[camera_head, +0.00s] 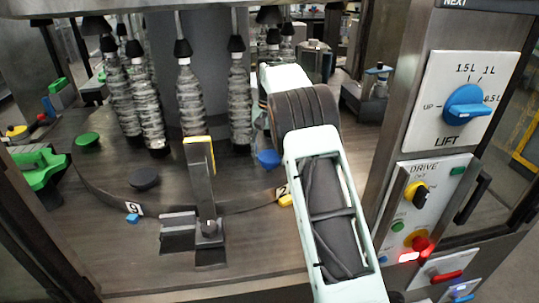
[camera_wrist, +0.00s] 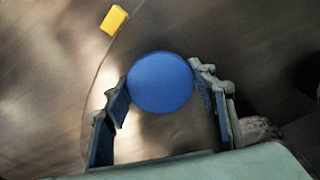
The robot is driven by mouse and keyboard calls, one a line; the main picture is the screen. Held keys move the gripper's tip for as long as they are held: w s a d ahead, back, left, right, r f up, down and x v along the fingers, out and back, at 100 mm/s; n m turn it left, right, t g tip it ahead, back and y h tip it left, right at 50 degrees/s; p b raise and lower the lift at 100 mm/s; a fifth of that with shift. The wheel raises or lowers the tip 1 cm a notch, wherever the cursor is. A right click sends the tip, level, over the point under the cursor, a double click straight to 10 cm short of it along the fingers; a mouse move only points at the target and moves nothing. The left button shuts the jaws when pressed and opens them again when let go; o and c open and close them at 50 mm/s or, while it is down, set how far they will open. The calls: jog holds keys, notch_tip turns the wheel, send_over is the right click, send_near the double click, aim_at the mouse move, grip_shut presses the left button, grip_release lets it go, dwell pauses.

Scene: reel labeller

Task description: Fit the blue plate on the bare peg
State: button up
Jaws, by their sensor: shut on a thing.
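The blue plate (camera_head: 268,158) is a round disc over the dark round table, beside my arm in the head view. In the wrist view the blue plate (camera_wrist: 160,82) sits between the fingertips of my gripper (camera_wrist: 161,88), with one finger against each side. My gripper is shut on it. I cannot make out a bare peg in either view. A green plate (camera_head: 87,139) and a dark plate (camera_head: 145,178) show on the left part of the round table.
Several ribbed columns (camera_head: 190,98) hang behind the plates. A post with a yellow top (camera_head: 200,152) stands at front centre. A yellow block (camera_head: 286,201) lies by the "2" label and a blue block (camera_head: 133,218) by the "9". A control panel (camera_head: 466,105) stands at right.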

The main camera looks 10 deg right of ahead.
jog(key=shift+f+b, duration=0.4)
jog(key=shift+f, duration=0.65)
jog(key=o, duration=1.3)
notch_tip(320, 180, up, 7)
jog(key=shift+r, duration=0.2)
jog(key=shift+r, duration=0.1)
